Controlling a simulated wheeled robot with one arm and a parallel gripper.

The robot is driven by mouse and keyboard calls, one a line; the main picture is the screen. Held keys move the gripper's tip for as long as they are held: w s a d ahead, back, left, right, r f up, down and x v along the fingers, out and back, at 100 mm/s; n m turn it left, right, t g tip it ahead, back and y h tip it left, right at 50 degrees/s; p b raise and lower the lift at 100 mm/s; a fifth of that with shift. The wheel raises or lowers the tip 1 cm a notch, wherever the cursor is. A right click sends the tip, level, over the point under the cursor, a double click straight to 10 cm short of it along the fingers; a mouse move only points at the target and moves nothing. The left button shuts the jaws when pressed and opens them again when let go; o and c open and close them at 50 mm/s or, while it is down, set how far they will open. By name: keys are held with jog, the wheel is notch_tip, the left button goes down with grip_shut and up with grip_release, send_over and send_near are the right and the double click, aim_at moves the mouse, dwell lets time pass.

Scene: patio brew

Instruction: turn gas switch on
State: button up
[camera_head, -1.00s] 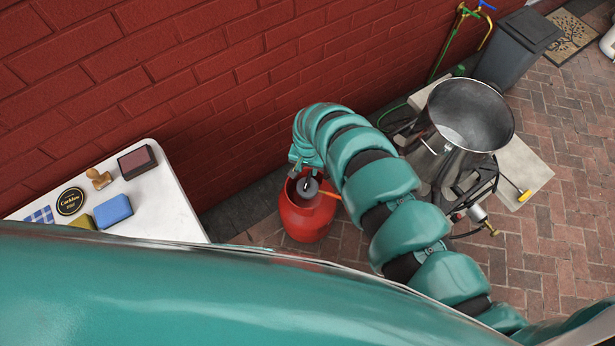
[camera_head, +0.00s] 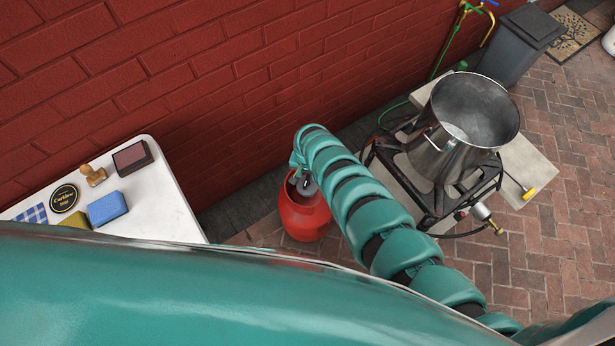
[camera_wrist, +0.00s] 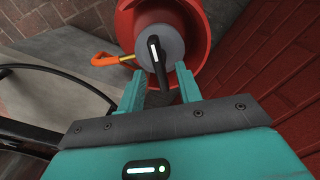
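A red gas tank (camera_head: 304,216) stands on the brick floor near the wall. In the wrist view, the tank's red collar (camera_wrist: 214,22) surrounds a grey round valve top (camera_wrist: 174,46). A black lever with a white stripe, apparently the gas switch (camera_wrist: 154,52), lies across it. My gripper (camera_wrist: 160,84) is open. Its two teal fingers reach toward the valve, one on each side of the lever's near end. I cannot tell whether either finger touches the lever. In the head view, my arm hides most of the gripper.
A burner stand (camera_head: 412,171) holding a large steel pot (camera_head: 449,150) is right of my arm. A white table (camera_head: 164,205) with small items stands at left. The brick wall (camera_head: 230,80) is close behind the tank.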

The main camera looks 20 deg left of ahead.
jog(key=shift+f+b, duration=0.3)
jog(key=shift+f, duration=0.35)
grip_shut()
